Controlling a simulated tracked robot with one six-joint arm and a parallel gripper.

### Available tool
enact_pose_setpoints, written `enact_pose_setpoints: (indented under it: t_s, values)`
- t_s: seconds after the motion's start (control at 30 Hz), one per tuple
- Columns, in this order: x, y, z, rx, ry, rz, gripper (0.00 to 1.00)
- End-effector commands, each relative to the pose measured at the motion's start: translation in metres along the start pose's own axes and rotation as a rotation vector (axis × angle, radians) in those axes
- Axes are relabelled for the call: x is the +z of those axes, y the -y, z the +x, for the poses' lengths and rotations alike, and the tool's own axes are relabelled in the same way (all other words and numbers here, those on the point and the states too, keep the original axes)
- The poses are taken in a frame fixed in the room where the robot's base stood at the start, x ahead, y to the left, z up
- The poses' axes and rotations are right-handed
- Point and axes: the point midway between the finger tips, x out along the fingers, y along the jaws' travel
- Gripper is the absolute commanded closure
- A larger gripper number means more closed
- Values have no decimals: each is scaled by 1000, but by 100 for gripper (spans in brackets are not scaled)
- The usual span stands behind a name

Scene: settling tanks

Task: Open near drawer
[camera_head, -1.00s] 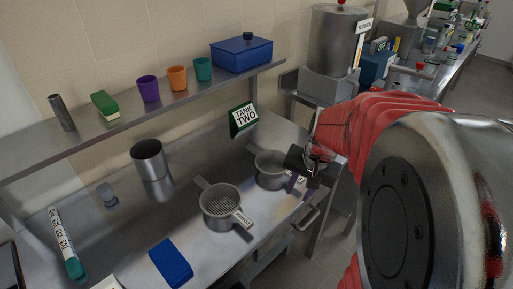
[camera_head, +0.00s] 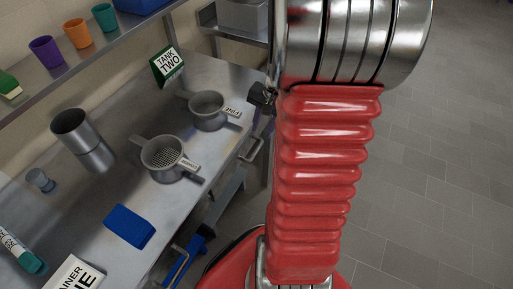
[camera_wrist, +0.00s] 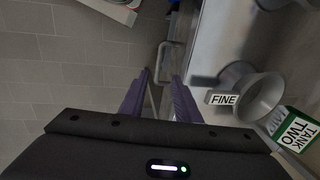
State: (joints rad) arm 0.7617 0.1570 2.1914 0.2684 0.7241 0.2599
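Two metal drawer handles show at the counter's front edge in the head view. The nearer handle (camera_head: 179,266) is low in the picture, and the farther handle (camera_head: 251,149) is below the fine strainer. The drawer fronts are largely hidden by the steep view. My gripper (camera_head: 262,96) is partly hidden behind my arm, at the counter's front edge and beyond both handles. In the wrist view my gripper (camera_wrist: 160,75) has its two purple fingers apart, with nothing held. A handle (camera_wrist: 172,60) shows just past the fingertips, apparently the farther one.
On the steel counter (camera_head: 200,210) stand a fine strainer (camera_head: 208,110), a coarser strainer (camera_head: 165,158), a metal cylinder (camera_head: 82,138), a blue block (camera_head: 130,226) and a TANK TWO sign (camera_head: 167,66). A shelf with cups runs behind. The tiled floor (camera_head: 430,180) at right is clear.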

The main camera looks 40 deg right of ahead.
Motion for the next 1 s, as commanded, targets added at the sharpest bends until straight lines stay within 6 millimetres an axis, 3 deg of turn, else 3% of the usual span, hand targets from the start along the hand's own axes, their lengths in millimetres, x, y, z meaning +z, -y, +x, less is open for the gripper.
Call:
enact_pose_setpoints:
  t_s: [1.0]
  values:
    - [1, 0, 122, 1, 2, -2, 71]
